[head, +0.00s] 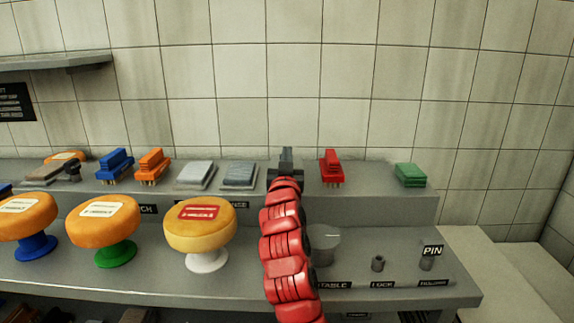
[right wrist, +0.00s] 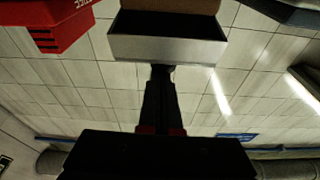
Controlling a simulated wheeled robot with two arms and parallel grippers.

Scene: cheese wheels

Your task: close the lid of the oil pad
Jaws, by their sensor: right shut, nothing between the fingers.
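My right gripper (head: 286,155) is at the back shelf in the head view, between a grey flat box and a red brush. In the right wrist view its fingers (right wrist: 161,72) are together with nothing between them, their tips at or very near the lower edge of an open metal tin. This tin, likely the oil pad (right wrist: 165,48), has a silver wall, a dark inside and a brown surface at the top edge. I cannot tell where its lid is. In the head view my gripper and red arm hide the tin. My left gripper is out of view.
A red brush (head: 331,169) stands right of my gripper, and a grey box (head: 240,175) lies to its left. A green block (head: 410,175) is farther right. Cheese wheels on stands (head: 200,225) fill the front left. A tiled wall (head: 400,80) rises behind the shelf.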

